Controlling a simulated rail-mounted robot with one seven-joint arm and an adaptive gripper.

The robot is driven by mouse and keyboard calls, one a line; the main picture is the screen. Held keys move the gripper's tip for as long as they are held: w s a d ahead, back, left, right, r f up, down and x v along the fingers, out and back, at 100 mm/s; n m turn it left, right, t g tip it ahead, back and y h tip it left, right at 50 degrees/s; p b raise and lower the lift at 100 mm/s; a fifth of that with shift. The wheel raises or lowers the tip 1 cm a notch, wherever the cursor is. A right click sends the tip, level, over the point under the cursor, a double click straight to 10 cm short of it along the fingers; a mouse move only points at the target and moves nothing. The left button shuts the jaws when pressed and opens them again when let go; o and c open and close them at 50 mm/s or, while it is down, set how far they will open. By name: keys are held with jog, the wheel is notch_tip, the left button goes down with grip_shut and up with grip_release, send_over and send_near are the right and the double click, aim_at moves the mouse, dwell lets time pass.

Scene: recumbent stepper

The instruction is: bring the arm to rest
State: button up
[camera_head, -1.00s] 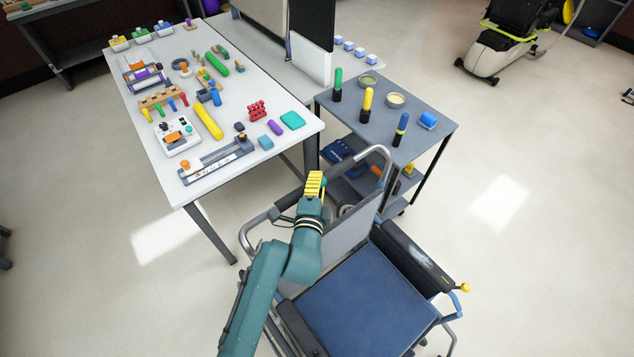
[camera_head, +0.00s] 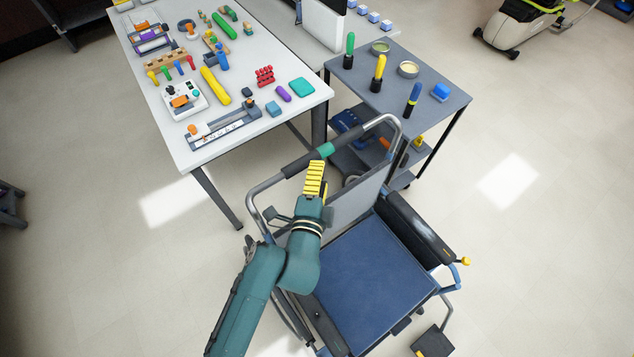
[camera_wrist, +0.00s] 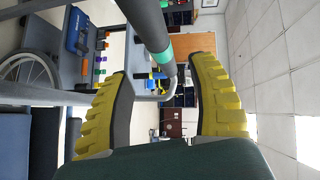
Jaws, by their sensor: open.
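My gripper (camera_head: 317,168) has yellow ribbed fingers and is at the end of my teal arm, over the wheelchair (camera_head: 365,270). In the head view its fingertips are just in front of the green band (camera_head: 325,150) on the wheelchair's push bar (camera_head: 300,163). In the wrist view my gripper (camera_wrist: 160,70) has its two fingers well apart. The push bar with its green band (camera_wrist: 164,54) shows in the gap between them. I cannot tell whether the fingers touch the bar. I see nothing held.
A white table (camera_head: 185,135) with several small coloured objects stands at the left. A grey cart (camera_head: 400,85) with upright handles and small containers stands behind the wheelchair. Open floor (camera_head: 540,250) lies at the right. A stepper machine (camera_head: 515,25) is at the far right.

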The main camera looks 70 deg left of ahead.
jog(key=v, duration=0.3)
jog(key=shift+s+d+r, duration=0.1)
dwell(0.4)
jog(key=w+d+r+m+t+h, duration=0.15)
jog(key=w+d+r+t, duration=0.35)
jog(key=w+d+r, duration=0.5)
jog(key=w+d+r+m+t+h, duration=0.1)
jog(key=w+d+r+t+h, duration=0.1)
jog(key=w+d+r+t, duration=0.65)
jog(key=s+d+r+n+h, duration=0.3)
jog(key=d+r+h, duration=0.3)
jog(key=d+r, duration=0.4)
jog(key=s+d+r+n+h, duration=0.3)
jog(key=s+d+r+h, duration=0.15)
jog(key=d+r, duration=0.55)
notch_tip(320, 180, up, 26)
jog(key=w+p, duration=0.1)
jog(key=p, duration=2.6)
jog(key=shift+h, duration=0.3)
